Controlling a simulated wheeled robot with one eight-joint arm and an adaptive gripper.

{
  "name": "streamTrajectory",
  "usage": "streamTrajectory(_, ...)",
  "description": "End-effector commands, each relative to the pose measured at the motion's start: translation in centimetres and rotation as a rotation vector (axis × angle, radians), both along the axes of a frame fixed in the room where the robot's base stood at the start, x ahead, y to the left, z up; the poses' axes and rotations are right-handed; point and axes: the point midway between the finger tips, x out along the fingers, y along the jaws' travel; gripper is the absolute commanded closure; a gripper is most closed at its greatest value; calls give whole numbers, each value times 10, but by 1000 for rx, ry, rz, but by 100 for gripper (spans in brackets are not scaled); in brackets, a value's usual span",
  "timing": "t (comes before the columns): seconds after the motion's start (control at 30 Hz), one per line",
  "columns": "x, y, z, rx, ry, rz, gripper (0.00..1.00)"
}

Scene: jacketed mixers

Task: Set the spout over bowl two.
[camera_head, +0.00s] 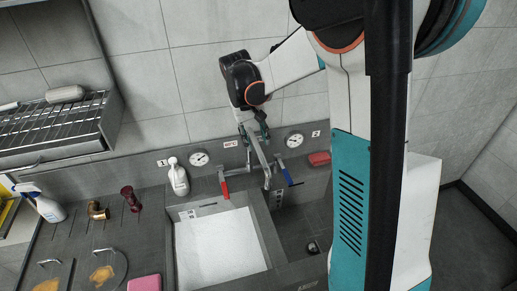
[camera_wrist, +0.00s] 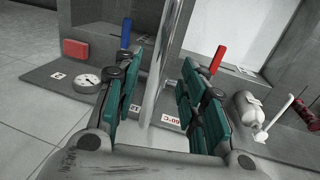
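The chrome spout (camera_head: 259,155) stands out from the mixer between a red lever (camera_head: 224,184) and a blue lever (camera_head: 288,172). Its end appears near the divider between the bowls. Bowl two (camera_head: 303,215), by the label 2, is the dark grey right bowl. Bowl one (camera_head: 215,250), by the label 1, is left and looks white inside. My gripper (camera_head: 254,128) is above the mixer. In the wrist view, its teal-padded fingers (camera_wrist: 155,95) stand apart on both sides of the spout (camera_wrist: 163,60). Whether either pad touches it is unclear.
Two gauges stand behind the bowls, left (camera_head: 199,158) and right (camera_head: 294,140). A white bottle (camera_head: 178,178) stands left of the red lever. A red block (camera_head: 319,158) lies at the right. A wire rack (camera_head: 58,120) hangs on the left wall.

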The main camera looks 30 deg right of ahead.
Motion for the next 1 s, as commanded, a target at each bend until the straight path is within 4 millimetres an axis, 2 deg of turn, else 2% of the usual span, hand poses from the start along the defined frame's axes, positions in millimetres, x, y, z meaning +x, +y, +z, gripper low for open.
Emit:
streamTrajectory(0.1,0,-4,-22,0,0,0,62)
streamTrajectory(0.3,-1,-9,-45,0,0,0,62)
streamTrajectory(0.5,-2,-10,-53,0,0,0,62)
streamTrajectory(0.73,-2,-10,-53,0,0,0,62)
streamTrajectory(0.9,-2,-10,-53,0,-1,0,100)
streamTrajectory(1.0,-2,-10,-53,0,-1,0,100)
